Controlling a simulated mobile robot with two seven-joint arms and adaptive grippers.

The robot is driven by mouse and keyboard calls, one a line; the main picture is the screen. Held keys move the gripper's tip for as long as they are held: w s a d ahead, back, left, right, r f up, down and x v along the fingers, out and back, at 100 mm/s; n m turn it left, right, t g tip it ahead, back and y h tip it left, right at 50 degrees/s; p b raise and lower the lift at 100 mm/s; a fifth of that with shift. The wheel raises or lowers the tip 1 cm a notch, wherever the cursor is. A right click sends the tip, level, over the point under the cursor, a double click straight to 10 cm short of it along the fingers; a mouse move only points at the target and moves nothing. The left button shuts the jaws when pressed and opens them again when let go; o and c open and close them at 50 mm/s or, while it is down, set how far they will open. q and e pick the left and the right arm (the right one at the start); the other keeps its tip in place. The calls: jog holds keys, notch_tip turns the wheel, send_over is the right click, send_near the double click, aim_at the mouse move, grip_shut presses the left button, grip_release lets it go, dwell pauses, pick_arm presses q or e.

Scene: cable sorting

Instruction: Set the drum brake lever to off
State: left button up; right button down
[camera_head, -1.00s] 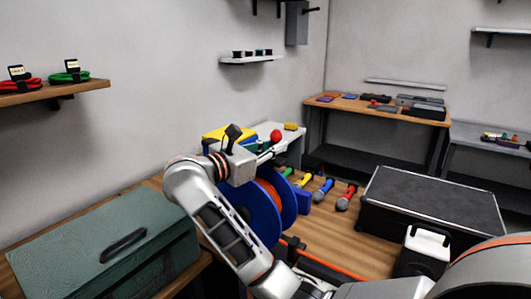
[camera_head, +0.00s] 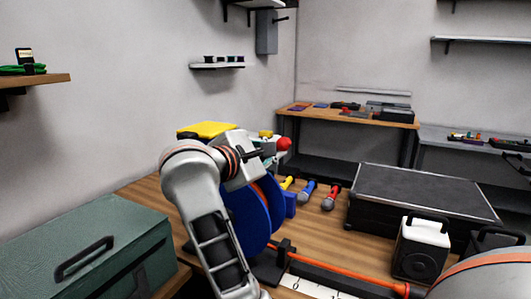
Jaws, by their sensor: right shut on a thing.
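The blue cable drum (camera_head: 244,223) stands on the wooden bench, partly hidden behind my right arm. The red ball knob (camera_head: 284,143) of the brake lever shows at the drum's upper right, just beyond my right gripper. My right gripper (camera_head: 271,156) is above the drum, shut on the lever below the knob. Its fingers and the lever's shaft are mostly hidden, so the exact contact is hard to see. My left gripper is out of view.
Several coloured microphones (camera_head: 329,197) lie right of the drum. A black flight case (camera_head: 424,197) and a white-topped speaker (camera_head: 421,247) stand further right. An orange cable (camera_head: 345,276) runs along the bench front. A green case (camera_head: 85,250) is at left.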

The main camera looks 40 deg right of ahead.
jog(key=shift+s+d+f+m+b, duration=0.15)
jog(key=shift+s+f+m+b, duration=0.2)
jog(key=shift+m, duration=0.25)
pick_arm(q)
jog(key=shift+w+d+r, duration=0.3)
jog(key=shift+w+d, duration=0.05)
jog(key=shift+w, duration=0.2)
pick_arm(e)
jog(key=shift+r, duration=0.1)
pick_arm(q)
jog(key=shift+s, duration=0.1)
pick_arm(e)
jog(key=c, duration=2.1)
grip_release()
jog(key=shift+s, duration=0.1)
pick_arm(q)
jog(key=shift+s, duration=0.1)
